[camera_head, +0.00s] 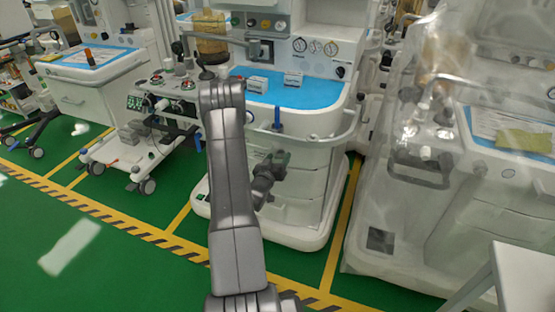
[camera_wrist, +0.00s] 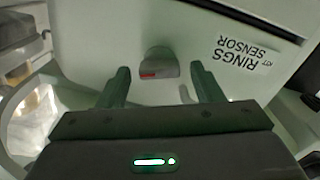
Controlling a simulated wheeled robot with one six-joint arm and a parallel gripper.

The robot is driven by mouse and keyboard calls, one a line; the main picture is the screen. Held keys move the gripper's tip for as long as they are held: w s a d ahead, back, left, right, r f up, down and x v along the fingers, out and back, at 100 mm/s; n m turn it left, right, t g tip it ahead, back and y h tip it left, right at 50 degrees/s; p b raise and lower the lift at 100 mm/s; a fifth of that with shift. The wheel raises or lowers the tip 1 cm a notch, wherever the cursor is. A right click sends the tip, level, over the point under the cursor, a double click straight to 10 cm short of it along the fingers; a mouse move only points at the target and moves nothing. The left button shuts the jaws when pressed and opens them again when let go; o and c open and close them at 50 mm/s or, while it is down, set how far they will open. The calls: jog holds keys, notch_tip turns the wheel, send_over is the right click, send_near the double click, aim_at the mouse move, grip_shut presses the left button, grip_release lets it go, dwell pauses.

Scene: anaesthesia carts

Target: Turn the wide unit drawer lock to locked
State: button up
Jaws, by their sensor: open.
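The wide unit (camera_head: 300,135) is the white cart with a blue top in the middle of the head view, with drawers (camera_head: 300,185) in its lower front. In the wrist view, the drawer lock (camera_wrist: 159,63) is a small grey knob with a red mark on the white drawer front (camera_wrist: 190,25). My gripper (camera_wrist: 161,80) is open, one finger to either side below the lock, and does not visibly touch it. In the head view my gripper (camera_head: 283,158) is at the cart's drawer front, with the lock hidden there.
A label reading "RINGS SENSOR KIT" (camera_wrist: 246,55) is right of the lock. A plastic-covered cart (camera_head: 420,170) stands close on the right. Another white cart (camera_head: 95,80) stands at left. Green floor (camera_head: 120,255) is clear in front, with yellow-black tape (camera_head: 120,222).

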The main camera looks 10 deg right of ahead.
jog(key=c, duration=1)
jog(key=b, duration=0.1)
jog(key=m+b, duration=0.1)
jog(key=b, duration=0.1)
jog(key=shift+f, duration=0.25)
jog(key=m+b, duration=0.2)
jog(key=b, duration=0.1)
jog(key=shift+r+m+b, duration=0.25)
jog(key=shift+m+b, duration=0.35)
jog(key=shift+b, duration=0.15)
jog(key=o, duration=1)
